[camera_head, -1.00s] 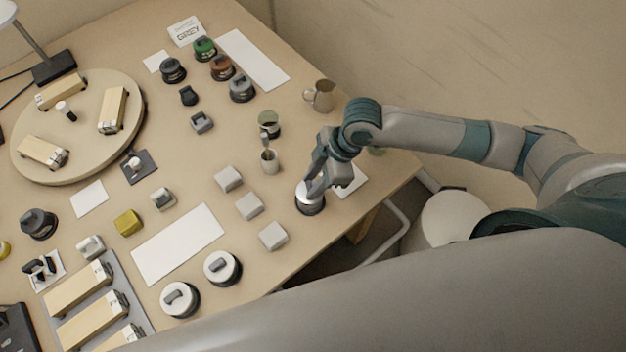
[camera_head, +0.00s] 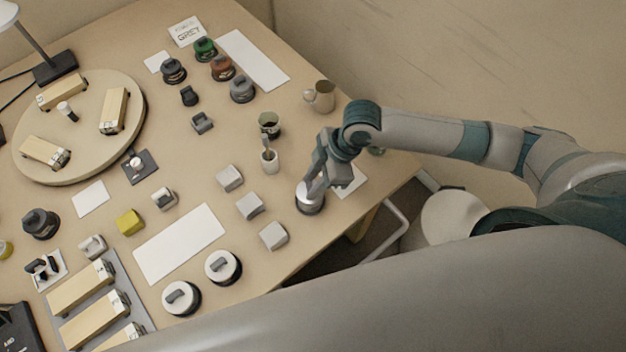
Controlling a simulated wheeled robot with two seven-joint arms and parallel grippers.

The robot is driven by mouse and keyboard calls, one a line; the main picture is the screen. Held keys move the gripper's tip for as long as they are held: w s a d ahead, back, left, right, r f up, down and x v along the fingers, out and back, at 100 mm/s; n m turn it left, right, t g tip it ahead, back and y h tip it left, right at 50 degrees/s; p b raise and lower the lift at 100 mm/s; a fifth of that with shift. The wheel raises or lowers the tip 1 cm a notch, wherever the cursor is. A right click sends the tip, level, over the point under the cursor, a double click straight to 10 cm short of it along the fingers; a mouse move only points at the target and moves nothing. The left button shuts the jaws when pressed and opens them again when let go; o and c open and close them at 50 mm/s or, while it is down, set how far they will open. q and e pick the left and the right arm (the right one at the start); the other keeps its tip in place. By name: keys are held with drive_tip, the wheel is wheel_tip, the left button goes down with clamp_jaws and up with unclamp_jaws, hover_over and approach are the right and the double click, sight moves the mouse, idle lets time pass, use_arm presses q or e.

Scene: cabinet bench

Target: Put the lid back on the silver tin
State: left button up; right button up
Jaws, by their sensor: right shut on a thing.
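My right gripper (camera_head: 317,187) points down at the near right edge of the table, shut on the lid of a small round silver tin (camera_head: 310,204). The tin has a pale silver upper part and a dark base and stands upright. The fingers cover much of its top, so the lid is largely hidden. I cannot tell whether the lid sits flush on the rim. A white card (camera_head: 352,182) lies just right of the tin. My left gripper is not in view.
Several grey blocks (camera_head: 249,206) stand left of the tin. A cup holding a utensil (camera_head: 270,161) and a metal mug (camera_head: 321,97) stand behind. Two white-topped round tins (camera_head: 222,266) (camera_head: 181,298) stand at the front. A white strip (camera_head: 180,243) lies left of the blocks.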

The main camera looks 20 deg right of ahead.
idle(0.4)
drive_tip(key=o, duration=1.6)
drive_tip(key=shift+c, duration=0.2)
wheel_tip(320, 180, up, 7)
drive_tip(key=p, duration=0.8)
clamp_jaws()
